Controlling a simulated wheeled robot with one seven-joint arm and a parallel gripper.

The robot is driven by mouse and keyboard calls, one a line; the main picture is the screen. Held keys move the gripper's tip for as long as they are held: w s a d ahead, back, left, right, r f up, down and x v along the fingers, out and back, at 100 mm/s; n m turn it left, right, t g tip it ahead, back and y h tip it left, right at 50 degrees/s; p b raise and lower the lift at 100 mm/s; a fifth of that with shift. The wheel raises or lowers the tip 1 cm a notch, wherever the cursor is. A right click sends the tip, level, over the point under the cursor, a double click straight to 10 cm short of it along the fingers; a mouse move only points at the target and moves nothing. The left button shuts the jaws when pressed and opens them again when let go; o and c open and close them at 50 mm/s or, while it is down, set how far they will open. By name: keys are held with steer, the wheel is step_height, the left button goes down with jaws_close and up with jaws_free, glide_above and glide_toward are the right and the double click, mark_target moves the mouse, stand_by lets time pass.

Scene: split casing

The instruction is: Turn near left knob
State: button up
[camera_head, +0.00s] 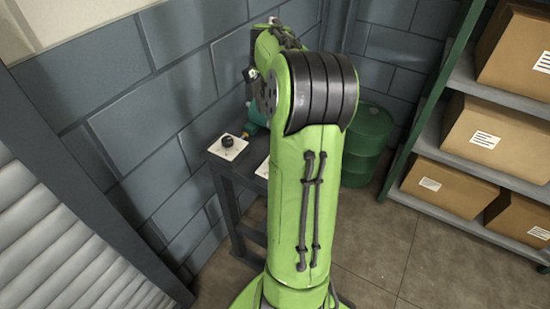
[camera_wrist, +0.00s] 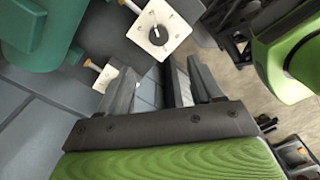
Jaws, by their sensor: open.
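In the head view a white plate with a black knob (camera_head: 228,141) sits at the left corner of a dark table (camera_head: 228,167). A second white plate (camera_head: 262,170) is mostly hidden behind my arm. In the wrist view a white plate with a round dark knob (camera_wrist: 157,35) lies beyond my fingertips, and part of another white plate (camera_wrist: 104,76) shows to its left. I cannot tell which of these is the near left knob. My gripper (camera_wrist: 162,70) is open, with nothing visible between its fingers and apart from the knob. The head view does not show its fingers.
A teal casing (camera_wrist: 38,28) fills the upper left of the wrist view, close to the plates. A block wall (camera_head: 130,110) stands behind the table. A green drum (camera_head: 368,145) and shelves with cardboard boxes (camera_head: 450,188) stand to the right. Some floor (camera_head: 375,240) is clear.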

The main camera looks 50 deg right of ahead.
steer(key=f+b, duration=0.2)
steer(key=f, duration=0.4)
steer(key=f+b, duration=0.2)
steer(key=f, duration=0.4)
steer(key=shift+d+f, duration=0.2)
steer(key=shift+f, duration=0.05)
steer(key=c, duration=1.1)
steer(key=shift+r, duration=0.1)
